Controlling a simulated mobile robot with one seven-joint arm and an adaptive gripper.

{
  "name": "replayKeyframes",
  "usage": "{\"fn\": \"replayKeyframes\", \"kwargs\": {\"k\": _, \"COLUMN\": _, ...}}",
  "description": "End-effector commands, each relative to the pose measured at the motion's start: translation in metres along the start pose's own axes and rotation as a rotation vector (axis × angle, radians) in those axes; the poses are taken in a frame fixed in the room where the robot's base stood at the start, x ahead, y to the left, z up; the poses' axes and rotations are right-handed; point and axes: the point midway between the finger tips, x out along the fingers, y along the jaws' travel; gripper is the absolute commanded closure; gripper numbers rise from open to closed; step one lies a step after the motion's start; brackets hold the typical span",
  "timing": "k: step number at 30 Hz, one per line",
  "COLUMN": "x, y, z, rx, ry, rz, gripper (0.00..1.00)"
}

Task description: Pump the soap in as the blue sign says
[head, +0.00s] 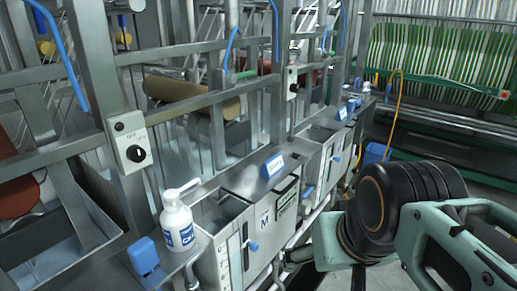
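A blue sign (273,165) with white print stands on the ledge further back, beside an open metal trough (217,212). Its print is too small to read. A second blue sign (346,110) stands farther along the line. My arm, teal and black, fills the lower right, well apart from the bottle. I cannot make out my fingertips or whether they hold anything.
A blue object (143,256) sits left of the bottle on the ledge. A grey switch box (130,143) is on the frame above. A blue-handled valve (252,246) sticks out of the trough front. Metal posts and rollers rise behind. Green-and-white webbing (435,65) hangs at the back right.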

Motion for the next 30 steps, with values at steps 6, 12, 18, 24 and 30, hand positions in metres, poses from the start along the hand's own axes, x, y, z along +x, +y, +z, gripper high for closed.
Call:
{"fn": "replayKeyframes", "kwargs": {"k": 6, "x": 0.0000, "y": 0.0000, "z": 0.0000, "rx": 0.000, "ry": 0.000, "rz": 0.000, "gripper": 0.22}}
{"fn": "replayKeyframes", "kwargs": {"k": 12, "x": 0.0000, "y": 0.0000, "z": 0.0000, "rx": 0.000, "ry": 0.000, "rz": 0.000, "gripper": 0.27}}
{"fn": "replayKeyframes", "kwargs": {"k": 18, "x": 0.0000, "y": 0.0000, "z": 0.0000, "rx": 0.000, "ry": 0.000, "rz": 0.000, "gripper": 0.49}}
{"fn": "replayKeyframes", "kwargs": {"k": 24, "x": 0.0000, "y": 0.0000, "z": 0.0000, "rx": 0.000, "ry": 0.000, "rz": 0.000, "gripper": 0.71}}
{"fn": "replayKeyframes", "kwargs": {"k": 30, "x": 0.0000, "y": 0.0000, "z": 0.0000, "rx": 0.000, "ry": 0.000, "rz": 0.000, "gripper": 0.93}}
